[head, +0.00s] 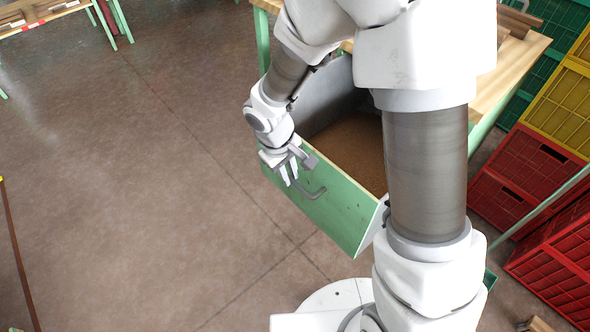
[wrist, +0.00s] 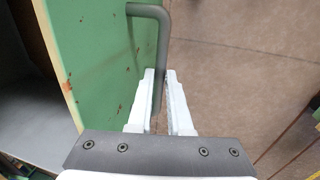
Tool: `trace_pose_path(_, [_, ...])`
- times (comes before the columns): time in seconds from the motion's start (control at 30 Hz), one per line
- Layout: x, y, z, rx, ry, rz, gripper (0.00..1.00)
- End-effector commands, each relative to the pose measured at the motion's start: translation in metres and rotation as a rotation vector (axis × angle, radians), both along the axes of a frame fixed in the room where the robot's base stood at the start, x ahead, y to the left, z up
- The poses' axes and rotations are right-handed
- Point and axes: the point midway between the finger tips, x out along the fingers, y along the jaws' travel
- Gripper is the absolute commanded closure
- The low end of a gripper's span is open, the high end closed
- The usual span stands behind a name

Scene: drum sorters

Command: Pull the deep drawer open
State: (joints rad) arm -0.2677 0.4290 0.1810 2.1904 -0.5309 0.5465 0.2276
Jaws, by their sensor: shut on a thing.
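The deep drawer has a green front (head: 338,205) and stands well out from under a wooden-topped bench; its brown inside floor (head: 352,140) shows, partly covered by my arm. A grey bar handle (head: 316,192) is fixed on the front. My gripper (head: 290,177) is at the left part of the handle, just outside the drawer front. In the wrist view the green front (wrist: 98,50) is at left, and the handle (wrist: 163,45) runs down between the two white fingers of my gripper (wrist: 163,80). The fingers are shut on it.
The workbench top (head: 518,62) is behind my arm. Red crates (head: 525,175) and yellow crates (head: 562,100) are stacked at right. Another green-legged table (head: 50,14) stands at the far left. The floor (head: 130,190) left of and before the drawer is clear.

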Motion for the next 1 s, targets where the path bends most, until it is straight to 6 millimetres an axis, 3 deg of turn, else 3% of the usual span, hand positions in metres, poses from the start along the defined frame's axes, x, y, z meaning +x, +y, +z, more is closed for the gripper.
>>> trace_pose_path(0.23, [0.000, 0.001, 0.000, 0.001, 0.000, 0.001, 1.00])
trace_pose_path(0.27, [0.000, 0.001, 0.000, 0.001, 0.000, 0.001, 0.79])
trace_pose_path(0.4, [0.000, 0.001, 0.000, 0.001, 0.000, 0.001, 0.54])
trace_pose_path(0.77, [0.000, 0.001, 0.004, 0.001, -0.002, 0.000, 0.53])
trace_pose_path(1.0, [-0.003, 0.007, 0.046, 0.002, -0.005, 0.000, 0.53])
